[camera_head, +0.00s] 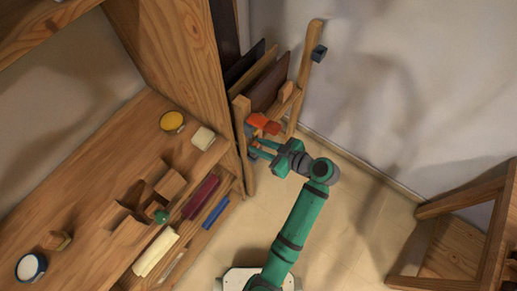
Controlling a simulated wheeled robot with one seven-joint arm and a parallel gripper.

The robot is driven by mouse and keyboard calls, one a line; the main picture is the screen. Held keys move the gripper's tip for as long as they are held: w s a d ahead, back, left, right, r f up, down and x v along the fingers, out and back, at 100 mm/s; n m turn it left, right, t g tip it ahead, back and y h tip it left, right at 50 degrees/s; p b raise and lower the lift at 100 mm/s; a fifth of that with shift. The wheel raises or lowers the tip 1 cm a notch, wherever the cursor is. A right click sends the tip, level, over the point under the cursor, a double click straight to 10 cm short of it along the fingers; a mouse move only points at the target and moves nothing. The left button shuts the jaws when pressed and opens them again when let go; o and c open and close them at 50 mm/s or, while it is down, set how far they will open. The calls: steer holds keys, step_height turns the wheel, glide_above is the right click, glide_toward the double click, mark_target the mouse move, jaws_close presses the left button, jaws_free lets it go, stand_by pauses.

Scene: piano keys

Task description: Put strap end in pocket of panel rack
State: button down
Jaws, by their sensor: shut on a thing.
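The panel rack (241,108) is a wooden frame at upper centre, with dark and brown panels standing tilted in it. An orange-red piece (263,124) sits at its front, just above my fingers in the picture; I cannot tell whether it is the pocket. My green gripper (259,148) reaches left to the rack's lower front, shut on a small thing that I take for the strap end. A small blue-grey piece (254,154) shows at the fingertips. The strap itself is too small or hidden to make out.
A dark blue-grey block (319,53) is on the rack's right post. A wooden desk (95,150) at left holds a yellow round tin (172,122), a cream block (203,138) and other items. A wooden frame (465,215) stands at right. Floor between is clear.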

steer(key=shift+w+a+f, duration=0.2)
steer(key=shift+w+f, duration=0.05)
steer(key=shift+f, duration=0.1)
steer(key=shift+w+f, duration=0.1)
steer(key=shift+f, duration=1.5)
steer(key=c, duration=1.5)
jaws_free()
steer(key=shift+f, duration=0.1)
